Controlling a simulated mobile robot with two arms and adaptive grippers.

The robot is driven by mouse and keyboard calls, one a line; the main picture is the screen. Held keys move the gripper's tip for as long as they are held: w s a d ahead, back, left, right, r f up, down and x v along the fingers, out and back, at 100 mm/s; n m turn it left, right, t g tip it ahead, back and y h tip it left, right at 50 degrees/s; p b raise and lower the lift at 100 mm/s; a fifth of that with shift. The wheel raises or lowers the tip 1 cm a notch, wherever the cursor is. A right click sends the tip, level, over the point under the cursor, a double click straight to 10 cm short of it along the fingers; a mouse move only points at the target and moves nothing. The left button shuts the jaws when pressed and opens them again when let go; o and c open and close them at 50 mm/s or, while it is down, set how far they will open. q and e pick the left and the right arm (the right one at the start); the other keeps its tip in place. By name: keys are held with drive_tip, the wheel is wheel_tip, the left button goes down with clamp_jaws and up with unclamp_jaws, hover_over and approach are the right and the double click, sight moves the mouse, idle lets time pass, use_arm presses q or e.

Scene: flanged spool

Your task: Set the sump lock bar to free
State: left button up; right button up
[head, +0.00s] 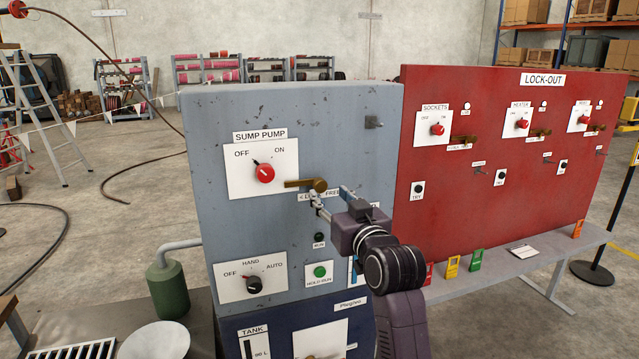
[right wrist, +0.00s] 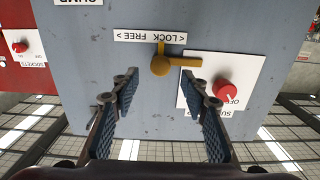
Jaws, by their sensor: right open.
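The sump lock bar (head: 305,185) is a brass lever on the grey sump pump panel (head: 330,120), right of the red sump pump knob (head: 264,173). It lies about level, its arm pointing left to the knob, on the LOCK side. The lock/free label below it is partly hidden by my right gripper (head: 333,196) in the head view. The right wrist view, turned upside down, shows the bar (right wrist: 162,66), the label (right wrist: 150,36) and the knob (right wrist: 226,92). My right gripper (right wrist: 162,84) is open and empty, its fingertips close to the bar's pivot end. My left gripper is out of view.
A grey peg (head: 374,122) sticks out of the panel at upper right. Below are a HAND/AUTO selector (head: 252,282) and a green button (head: 320,271). The red lock-out board (head: 480,180) and a bench with coloured tags stand to the right.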

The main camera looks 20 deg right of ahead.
sight(322, 188)
drive_tip(key=shift+w+a+p, duration=0.15)
drive_tip(key=shift+w+p, duration=0.55)
drive_tip(key=shift+w, duration=2.55)
drive_tip(key=shift+f, duration=0.1)
clamp_jaws()
